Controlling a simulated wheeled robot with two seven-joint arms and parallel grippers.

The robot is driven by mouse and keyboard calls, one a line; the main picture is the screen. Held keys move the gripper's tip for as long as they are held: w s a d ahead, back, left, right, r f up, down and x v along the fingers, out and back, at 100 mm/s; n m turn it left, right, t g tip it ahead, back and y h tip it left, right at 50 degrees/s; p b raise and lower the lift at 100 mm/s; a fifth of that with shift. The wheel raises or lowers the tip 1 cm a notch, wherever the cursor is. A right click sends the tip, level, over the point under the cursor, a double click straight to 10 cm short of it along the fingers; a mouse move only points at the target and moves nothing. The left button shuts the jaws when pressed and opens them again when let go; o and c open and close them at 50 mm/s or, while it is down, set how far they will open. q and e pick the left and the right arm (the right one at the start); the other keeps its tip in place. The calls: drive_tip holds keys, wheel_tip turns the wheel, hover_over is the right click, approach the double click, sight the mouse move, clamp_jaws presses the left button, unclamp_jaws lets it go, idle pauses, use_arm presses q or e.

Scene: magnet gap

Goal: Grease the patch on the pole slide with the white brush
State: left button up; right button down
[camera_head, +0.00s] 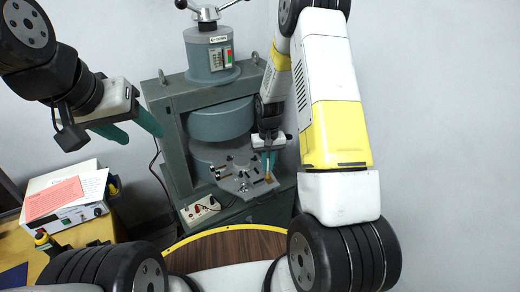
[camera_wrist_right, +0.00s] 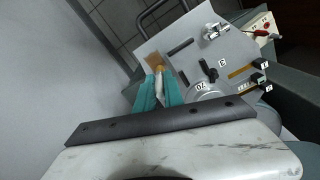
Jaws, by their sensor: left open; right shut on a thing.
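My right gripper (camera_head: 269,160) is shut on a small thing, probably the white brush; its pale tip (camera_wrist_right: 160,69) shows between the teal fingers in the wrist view. The fingers point down at the grey plate (camera_head: 240,184) in front of the magnet, likely the pole slide. A brownish patch (camera_wrist_right: 153,61) lies near the plate's edge, just beyond the fingertips. I cannot tell whether the tip touches it. Most of the brush is hidden by the fingers. My left gripper (camera_head: 132,128) is open and empty, raised left of the magnet.
The green magnet (camera_head: 222,120) stands behind the plate. Fittings (camera_wrist_right: 209,72) and a round piece marked 70 (camera_wrist_right: 205,92) stand on the plate. A red-switched socket box (camera_head: 200,210) is nearby. A desk at left holds an instrument (camera_head: 75,217) and papers (camera_head: 55,198).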

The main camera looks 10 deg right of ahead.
drive_tip(key=shift+f, duration=0.2)
drive_tip(key=shift+w, duration=0.15)
drive_tip(key=shift+w+a, duration=0.2)
drive_tip(key=shift+w, duration=0.25)
drive_tip(key=shift+w+a, duration=0.2)
drive_tip(key=shift+w, duration=0.25)
drive_tip(key=shift+s, duration=0.1)
drive_tip(key=shift+s+d, duration=0.2)
drive_tip(key=shift+s, duration=0.3)
drive_tip(key=shift+s+d, duration=0.2)
drive_tip(key=shift+s, duration=0.25)
drive_tip(key=shift+s, duration=0.1)
drive_tip(key=shift+s+d, duration=0.2)
drive_tip(key=shift+s, duration=0.3)
drive_tip(key=shift+s+d, duration=0.2)
drive_tip(key=shift+s, duration=0.3)
drive_tip(key=shift+f, duration=0.1)
